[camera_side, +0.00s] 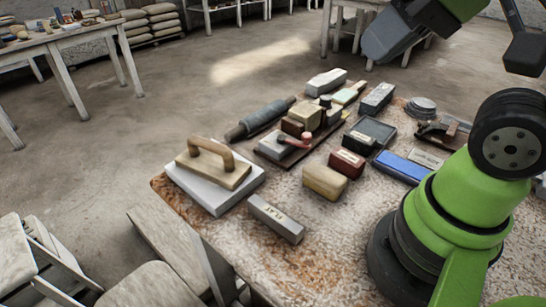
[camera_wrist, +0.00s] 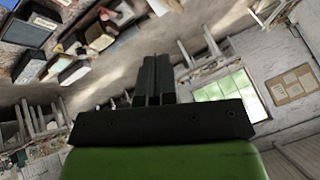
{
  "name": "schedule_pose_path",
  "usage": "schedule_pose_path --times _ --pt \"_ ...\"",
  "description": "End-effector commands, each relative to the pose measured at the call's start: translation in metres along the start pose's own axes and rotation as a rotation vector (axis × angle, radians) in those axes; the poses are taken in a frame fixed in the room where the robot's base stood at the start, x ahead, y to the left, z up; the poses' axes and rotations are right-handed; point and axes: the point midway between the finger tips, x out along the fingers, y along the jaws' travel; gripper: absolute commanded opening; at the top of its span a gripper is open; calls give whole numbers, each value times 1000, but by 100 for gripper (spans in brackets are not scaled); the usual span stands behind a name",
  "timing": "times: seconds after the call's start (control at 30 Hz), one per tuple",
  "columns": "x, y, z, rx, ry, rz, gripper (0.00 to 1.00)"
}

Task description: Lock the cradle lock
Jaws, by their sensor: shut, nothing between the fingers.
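A small fitting with a red knob (camera_side: 305,139) sits on a dark flat base (camera_side: 289,158) among the blocks on the table in the side view. It looks like the cradle lock, but it is too small to tell its lever position. A grey block and a tan block (camera_side: 304,115) are beside it. My gripper (camera_wrist: 156,62) shows in the wrist view with its black fingers together and nothing between them. It is raised well away from the lock, and the wrist view is tilted across the room. I cannot make out the lock in the wrist view.
The speckled table (camera_side: 290,257) holds a float with a wooden handle (camera_side: 214,163), a dark roller (camera_side: 260,118), a blue block (camera_side: 401,167) and several other blocks close around the lock. A grey bar (camera_side: 276,218) lies near the front edge. The front of the table is bare.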

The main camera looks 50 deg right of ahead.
Motion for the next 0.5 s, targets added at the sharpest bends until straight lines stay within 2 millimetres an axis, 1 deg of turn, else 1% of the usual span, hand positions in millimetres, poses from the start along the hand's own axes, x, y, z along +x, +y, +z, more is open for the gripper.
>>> schedule_pose_path --times 0.03,0.13,0.17,0.2,0.23,0.37,0.5 --pt "-1 1 4 23 13 -9 7" --pt "0 2 4 61 15 -7 30" --pt "2 2 2 73 9 -1 37" --pt "4 3 -3 93 -3 12 46" --pt "7 3 -7 112 -14 25 50" --pt "26 11 -34 229 -81 107 50" --pt "59 27 -64 378 -156 213 50"
